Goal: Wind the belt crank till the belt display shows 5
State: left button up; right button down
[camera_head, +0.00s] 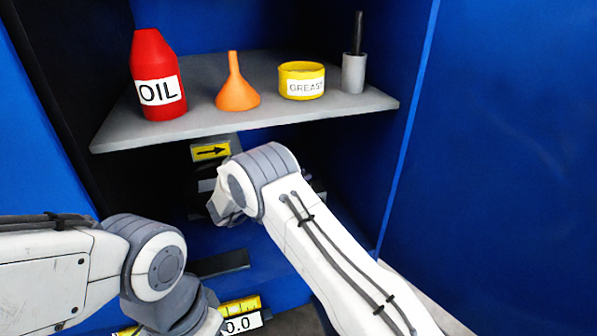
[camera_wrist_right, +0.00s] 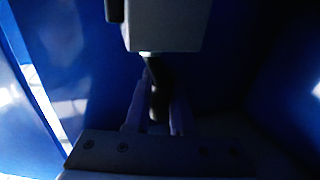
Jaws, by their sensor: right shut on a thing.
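My right arm reaches under the grey shelf in the head view, and its wrist hides the gripper there. In the right wrist view my right gripper (camera_wrist_right: 156,112) is shut on a dark upright handle (camera_wrist_right: 157,88), which looks like the crank's grip. A grey block (camera_wrist_right: 165,25) is just beyond the handle. A white display (camera_head: 243,325) at the bottom of the head view shows "0.0"; its left part is hidden by my left arm, and I cannot read a label on it. My left gripper is below the head view's edge.
A yellow sign with a right-pointing arrow (camera_head: 210,151) is under the shelf (camera_head: 215,122). On the shelf stand a red oil bottle (camera_head: 155,75), an orange funnel (camera_head: 237,88), a yellow grease tin (camera_head: 302,80) and a grey pot with a black stick (camera_head: 353,72). Blue walls flank the bay.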

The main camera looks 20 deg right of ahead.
jog(key=shift+w+d+m+g+h, duration=0.15)
jog(key=shift+m+g+h, duration=0.15)
jog(key=shift+m+g, duration=0.7)
jog(key=shift+d+g, duration=0.1)
jog(key=shift+g, duration=0.3)
jog(key=c, duration=0.8)
grip_release()
jog(key=shift+d, duration=0.1)
jog(key=shift+o, duration=0.2)
jog(key=shift+a, duration=0.2)
jog(key=s+a+p, duration=0.2)
jog(key=a+p, duration=0.2)
jog(key=a, duration=0.6)
jog(key=shift+a, duration=0.1)
